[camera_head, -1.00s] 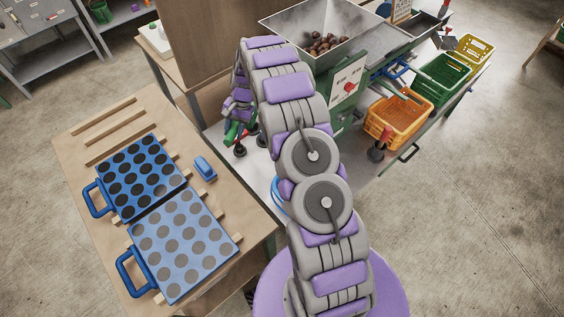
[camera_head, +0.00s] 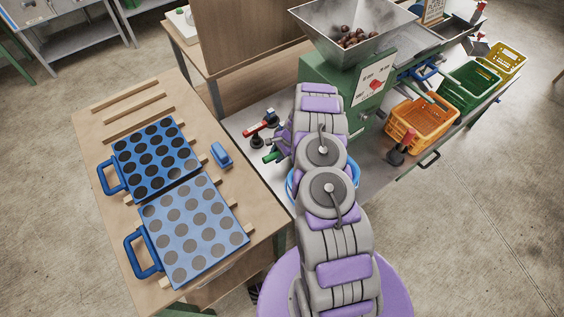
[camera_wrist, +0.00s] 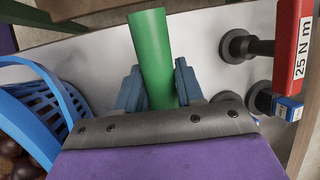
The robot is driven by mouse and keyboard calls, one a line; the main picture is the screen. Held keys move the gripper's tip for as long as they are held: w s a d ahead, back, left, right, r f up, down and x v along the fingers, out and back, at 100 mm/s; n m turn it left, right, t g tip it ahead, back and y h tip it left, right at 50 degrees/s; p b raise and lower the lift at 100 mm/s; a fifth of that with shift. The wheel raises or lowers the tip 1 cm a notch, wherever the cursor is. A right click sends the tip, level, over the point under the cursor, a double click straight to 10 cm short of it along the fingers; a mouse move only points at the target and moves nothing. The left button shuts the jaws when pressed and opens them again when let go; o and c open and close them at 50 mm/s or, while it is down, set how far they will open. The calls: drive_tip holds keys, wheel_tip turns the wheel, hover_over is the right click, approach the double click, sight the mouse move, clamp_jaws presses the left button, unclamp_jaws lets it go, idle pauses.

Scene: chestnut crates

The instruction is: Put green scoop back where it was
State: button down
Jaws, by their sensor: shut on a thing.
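The green scoop shows in the wrist view as a thick green handle (camera_wrist: 152,50) between the two blue-grey fingers of my gripper (camera_wrist: 160,88). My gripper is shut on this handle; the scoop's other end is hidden. In the head view a short green end of the scoop (camera_head: 271,157) sticks out left of my arm, over the grey metal bench top (camera_head: 245,125). My arm hides most of the gripper there. I cannot tell whether the scoop touches the bench.
A blue basket (camera_wrist: 48,112) with chestnuts stands left in the wrist view. A red torque tool (camera_wrist: 292,40) rests on black supports at right. A hopper machine (camera_head: 350,30) stands behind my arm; an orange crate (camera_head: 425,122) is right. Blue perforated plates (camera_head: 195,225) lie on the wooden table.

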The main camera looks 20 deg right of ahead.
wheel_tip(320, 180, down, 3)
drive_tip(key=shift+s+r, duration=0.1)
drive_tip(key=f, duration=0.2)
drive_tip(key=f+b, duration=0.1)
drive_tip(key=shift+d+f, duration=0.4)
drive_tip(key=shift+a+r, duration=0.1)
drive_tip(key=shift+a, duration=0.2)
drive_tip(key=c, duration=0.7)
unclamp_jaws()
